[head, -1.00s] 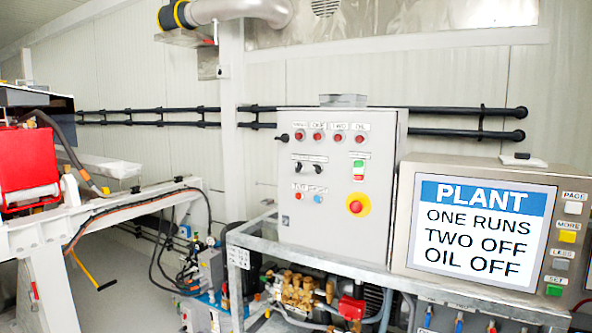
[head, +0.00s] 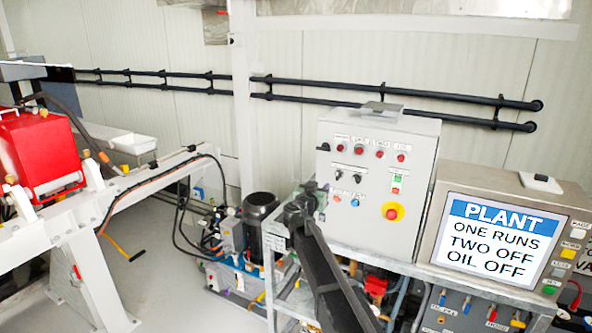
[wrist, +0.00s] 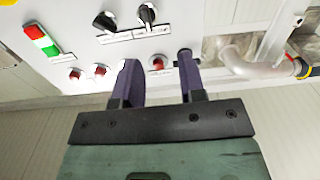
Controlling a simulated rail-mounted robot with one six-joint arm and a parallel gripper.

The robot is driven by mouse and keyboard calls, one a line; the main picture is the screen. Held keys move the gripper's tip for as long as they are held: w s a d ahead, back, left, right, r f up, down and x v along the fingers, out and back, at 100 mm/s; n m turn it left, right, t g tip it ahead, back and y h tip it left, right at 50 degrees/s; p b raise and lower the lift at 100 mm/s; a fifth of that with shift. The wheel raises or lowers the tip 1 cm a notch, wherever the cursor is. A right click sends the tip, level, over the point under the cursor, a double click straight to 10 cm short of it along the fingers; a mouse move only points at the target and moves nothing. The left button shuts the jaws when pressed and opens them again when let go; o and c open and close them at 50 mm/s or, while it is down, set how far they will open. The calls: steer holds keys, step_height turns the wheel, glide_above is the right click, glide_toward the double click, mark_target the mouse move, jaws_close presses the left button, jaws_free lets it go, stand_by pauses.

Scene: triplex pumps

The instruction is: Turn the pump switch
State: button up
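The grey control box (head: 375,175) stands on a metal frame. It has a top row of red lamps (head: 379,153), two black rotary switches (head: 349,176) below, and a black knob (head: 323,147) at its upper left edge. Which is the pump switch is not legible. In the wrist view the panel appears upside down, with two black switches (wrist: 148,14) at the top. My gripper (wrist: 157,72) is open, its two dark fingers apart at the panel, with a red lamp (wrist: 158,62) showing between them. In the head view my dark arm reaches the box's left side; the fingertips are unclear.
A screen (head: 500,240) reading "PLANT ONE RUNS TWO OFF OIL OFF" stands right of the box. A red emergency button (head: 392,211) and green-red buttons (head: 397,183) are on the panel. A pale pipe (wrist: 240,62) is beside the panel in the wrist view.

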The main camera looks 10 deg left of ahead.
mark_target(337, 175)
steer(key=x, duration=0.3)
steer(key=d+x, duration=0.1)
steer(key=x, duration=0.3)
steer(key=d+x, duration=0.1)
steer(key=x, duration=0.3)
steer(key=shift+s, duration=0.1)
steer(key=shift+r, duration=0.1)
jaws_close()
